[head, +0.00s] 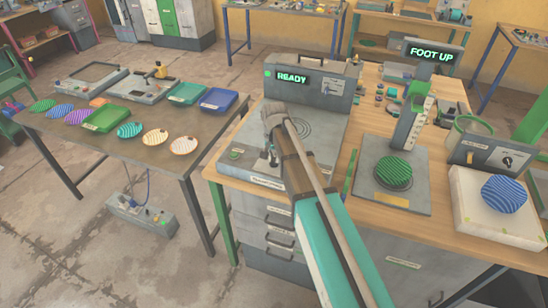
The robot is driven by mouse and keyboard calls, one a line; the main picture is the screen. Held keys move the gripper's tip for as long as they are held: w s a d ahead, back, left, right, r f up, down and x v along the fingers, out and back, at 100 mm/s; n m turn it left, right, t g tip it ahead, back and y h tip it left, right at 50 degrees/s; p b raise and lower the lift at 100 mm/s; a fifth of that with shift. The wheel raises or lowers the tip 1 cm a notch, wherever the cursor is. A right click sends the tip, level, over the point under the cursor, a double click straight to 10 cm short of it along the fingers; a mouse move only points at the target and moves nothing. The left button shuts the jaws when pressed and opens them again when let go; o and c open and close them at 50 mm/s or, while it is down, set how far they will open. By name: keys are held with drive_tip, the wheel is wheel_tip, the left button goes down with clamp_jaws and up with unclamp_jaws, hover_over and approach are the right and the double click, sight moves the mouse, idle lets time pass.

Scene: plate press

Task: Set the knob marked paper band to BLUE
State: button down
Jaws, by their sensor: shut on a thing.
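My gripper (271,158) is at the front of the grey machine (322,92) with a lit READY display, low over its base. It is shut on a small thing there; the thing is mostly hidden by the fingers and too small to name. A dark knob (507,160) with a pale dial plate sits on a grey box at the right, well apart from my gripper. Its label and pointer setting are too small to read, so I cannot tell whether this is the paper band knob.
A stand with a FOOT UP display (434,52) holds a green striped plate (394,173) on its base. A blue striped plate (503,194) lies on a white block (472,222). The left table (60,135) carries several striped plates and trays.

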drive_tip(key=shift+m, duration=0.3)
drive_tip(key=c, duration=0.7)
unclamp_jaws()
drive_tip(key=shift+o, duration=0.2)
drive_tip(key=shift+n, duration=0.4)
